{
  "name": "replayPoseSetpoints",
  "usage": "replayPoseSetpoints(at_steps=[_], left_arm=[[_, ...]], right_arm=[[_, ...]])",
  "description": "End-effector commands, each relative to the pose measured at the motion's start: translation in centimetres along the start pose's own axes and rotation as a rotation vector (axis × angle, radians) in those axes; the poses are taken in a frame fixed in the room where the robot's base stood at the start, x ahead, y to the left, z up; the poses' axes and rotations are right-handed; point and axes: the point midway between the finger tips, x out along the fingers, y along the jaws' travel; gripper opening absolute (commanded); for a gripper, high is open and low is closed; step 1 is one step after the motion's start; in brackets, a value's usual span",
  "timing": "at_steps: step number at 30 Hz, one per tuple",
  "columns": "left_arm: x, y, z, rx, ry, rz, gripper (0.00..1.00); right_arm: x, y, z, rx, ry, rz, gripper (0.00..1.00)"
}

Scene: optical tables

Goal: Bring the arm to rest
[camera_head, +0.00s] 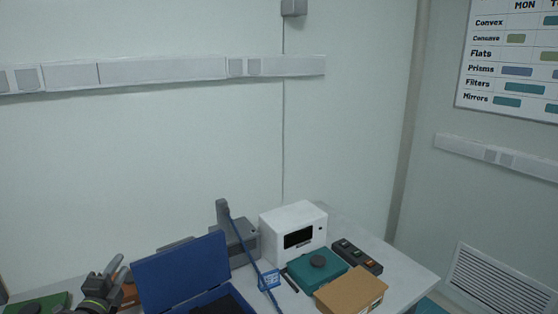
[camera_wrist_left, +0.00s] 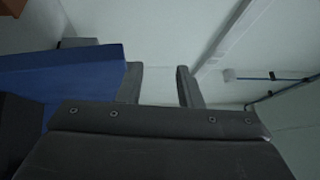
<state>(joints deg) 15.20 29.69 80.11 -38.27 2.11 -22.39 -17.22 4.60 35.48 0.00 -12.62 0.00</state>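My left gripper (camera_head: 118,266) is at the lower left of the head view, raised beside the open lid of a blue case (camera_head: 182,271). In the left wrist view its two fingers (camera_wrist_left: 160,82) stand apart with nothing between them, so it is open and empty. The blue lid also shows in the left wrist view (camera_wrist_left: 70,78), to the left of the fingers. My right gripper is not in the head view.
The table holds a white box-shaped device (camera_head: 292,231), a teal box (camera_head: 316,268), a cardboard box (camera_head: 351,290), a dark strip with buttons (camera_head: 357,256) and a grey device (camera_head: 238,238) with a blue cord. A green item (camera_head: 38,303) lies far left. Bare tabletop (camera_head: 405,271) shows at right.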

Motion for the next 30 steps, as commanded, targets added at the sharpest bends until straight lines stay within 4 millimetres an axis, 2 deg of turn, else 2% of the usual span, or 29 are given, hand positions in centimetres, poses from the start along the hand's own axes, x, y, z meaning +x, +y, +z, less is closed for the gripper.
replayPoseSetpoints(at_steps=[1, 5, 8, 14, 15, 18, 21, 30], left_arm=[[-1.9, 1.3, -0.3, -0.079, -0.058, 0.03, 0.33], [-7.0, 4.3, -0.5, -0.294, -0.23, 0.123, 0.33], [-11.5, 6.6, -0.9, -0.457, -0.364, 0.209, 0.33], [-21.9, 10.2, -3.0, -0.764, -0.635, 0.414, 0.33], [-24.2, 10.7, -3.6, -0.82, -0.689, 0.46, 0.33], [-29.3, 11.4, -5.3, -0.941, -0.81, 0.566, 0.33], [-33.3, 11.5, -6.8, -1.027, -0.903, 0.653, 0.33], [-41.8, 10.4, -10.6, -1.182, -1.095, 0.848, 0.33]], right_arm=[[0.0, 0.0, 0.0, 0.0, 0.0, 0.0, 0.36], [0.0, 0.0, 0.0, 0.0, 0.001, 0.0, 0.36], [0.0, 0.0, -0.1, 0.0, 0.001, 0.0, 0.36], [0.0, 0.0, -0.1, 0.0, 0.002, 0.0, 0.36], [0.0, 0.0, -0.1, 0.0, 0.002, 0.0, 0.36], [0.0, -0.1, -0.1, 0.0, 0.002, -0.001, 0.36], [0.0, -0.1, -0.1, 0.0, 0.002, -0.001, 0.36], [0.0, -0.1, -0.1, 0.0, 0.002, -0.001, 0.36]])
